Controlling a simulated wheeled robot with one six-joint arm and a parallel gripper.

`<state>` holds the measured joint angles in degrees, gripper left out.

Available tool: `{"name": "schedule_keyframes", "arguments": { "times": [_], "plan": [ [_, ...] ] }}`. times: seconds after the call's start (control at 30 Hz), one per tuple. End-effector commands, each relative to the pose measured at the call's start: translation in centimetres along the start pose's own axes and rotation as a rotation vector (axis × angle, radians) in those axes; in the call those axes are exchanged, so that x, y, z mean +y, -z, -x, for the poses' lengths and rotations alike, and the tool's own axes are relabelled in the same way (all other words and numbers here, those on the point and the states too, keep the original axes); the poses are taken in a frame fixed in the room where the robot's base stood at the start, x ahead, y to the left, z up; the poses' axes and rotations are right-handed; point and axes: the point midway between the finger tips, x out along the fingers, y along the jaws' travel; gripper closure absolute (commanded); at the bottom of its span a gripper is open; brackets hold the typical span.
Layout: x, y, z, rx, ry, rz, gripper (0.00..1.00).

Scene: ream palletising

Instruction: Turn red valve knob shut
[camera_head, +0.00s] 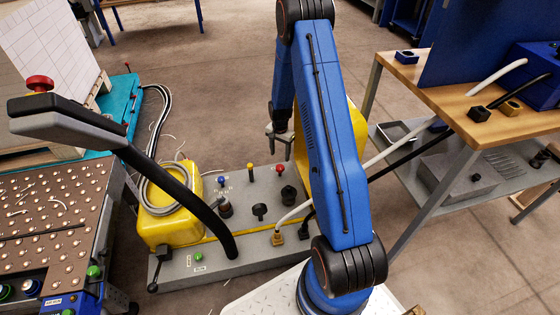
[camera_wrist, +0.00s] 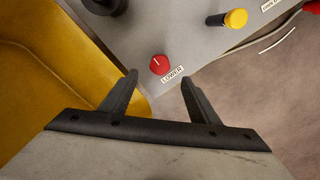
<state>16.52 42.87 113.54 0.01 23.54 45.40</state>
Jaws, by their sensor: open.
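In the wrist view, a round red knob (camera_wrist: 159,65) with a white pointer line sits on a grey panel (camera_wrist: 195,50), beside a label reading LOWER. My gripper (camera_wrist: 160,78) is open and empty. Its two black fingers point toward the panel, and the knob appears between and just beyond the tips, nearer the left one. I see no contact. In the head view, my gripper (camera_head: 278,142) hangs above the far side of the grey control box (camera_head: 200,262). A red-topped control (camera_head: 279,169) stands below it; I cannot tell whether it is the same knob.
A yellow-topped control (camera_wrist: 235,18) stands at the wrist view's upper right. A yellow housing (camera_wrist: 35,75) lies close on the left. A wooden-topped bench (camera_head: 440,95) stands right.

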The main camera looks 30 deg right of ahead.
Motion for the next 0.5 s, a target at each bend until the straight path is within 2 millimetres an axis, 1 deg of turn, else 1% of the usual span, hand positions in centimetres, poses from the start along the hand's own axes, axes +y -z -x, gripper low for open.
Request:
{"name": "schedule_keyframes", "arguments": {
  "times": [0.03, 0.3, 0.4, 0.5],
  "plan": [
    [-0.1, 0.1, 1.1, 0.002, 0.002, 0.0, 0.44],
    [0.0, 0.0, 6.0, 0.001, 0.002, 0.0, 0.44],
    [0.0, 0.0, 7.3, 0.001, 0.001, 0.0, 0.44],
    [0.0, 0.0, 8.2, 0.0, 0.0, 0.0, 0.44]
  ]
}}
